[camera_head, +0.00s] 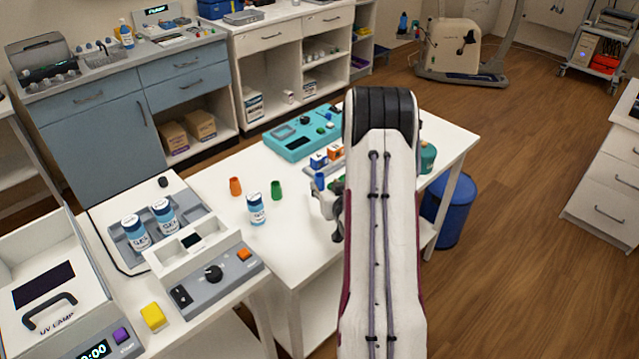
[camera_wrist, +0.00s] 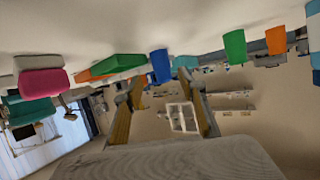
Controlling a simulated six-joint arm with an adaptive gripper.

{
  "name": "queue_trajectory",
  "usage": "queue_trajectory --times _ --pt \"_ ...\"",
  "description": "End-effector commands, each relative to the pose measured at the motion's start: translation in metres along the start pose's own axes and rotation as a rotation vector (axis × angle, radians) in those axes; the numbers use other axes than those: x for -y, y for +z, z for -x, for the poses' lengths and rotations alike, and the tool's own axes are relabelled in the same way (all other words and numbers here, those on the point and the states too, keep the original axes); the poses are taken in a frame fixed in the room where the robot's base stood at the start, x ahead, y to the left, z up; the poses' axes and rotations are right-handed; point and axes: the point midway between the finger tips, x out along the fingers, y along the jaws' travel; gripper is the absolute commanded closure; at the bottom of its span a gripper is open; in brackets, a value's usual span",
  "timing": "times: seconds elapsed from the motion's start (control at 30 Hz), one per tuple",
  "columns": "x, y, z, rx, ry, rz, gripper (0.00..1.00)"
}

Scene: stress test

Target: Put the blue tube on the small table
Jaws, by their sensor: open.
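The blue tube (camera_head: 319,181) stands on the white table (camera_head: 225,220), beside my gripper (camera_head: 326,203). In the wrist view, which looks upside down, the blue tube (camera_wrist: 160,66) sits at the far end of my open fingers (camera_wrist: 160,76), roughly centred between the tips. I cannot tell whether it is between them or just beyond. Nothing is held. My arm hides part of the table. An orange tube (camera_head: 235,186) and a green tube (camera_head: 276,190) stand to the left. I cannot tell which table is the small one.
A white and blue bottle (camera_head: 257,209) stands near the front of the table. Blue and orange boxes (camera_head: 325,159) and a teal device (camera_head: 300,135) lie behind the blue tube. Bare tabletop lies around the tubes.

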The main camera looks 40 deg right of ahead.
Motion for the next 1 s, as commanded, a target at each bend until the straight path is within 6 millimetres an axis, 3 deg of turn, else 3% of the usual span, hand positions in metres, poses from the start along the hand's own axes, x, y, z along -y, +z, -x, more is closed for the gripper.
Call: queue_trajectory --times 0.67,1.0 --pt "0.001 -0.002 -0.013 0.000 0.000 0.000 0.59" --pt "0.005 -0.010 -0.041 -0.001 -0.001 0.000 0.59"
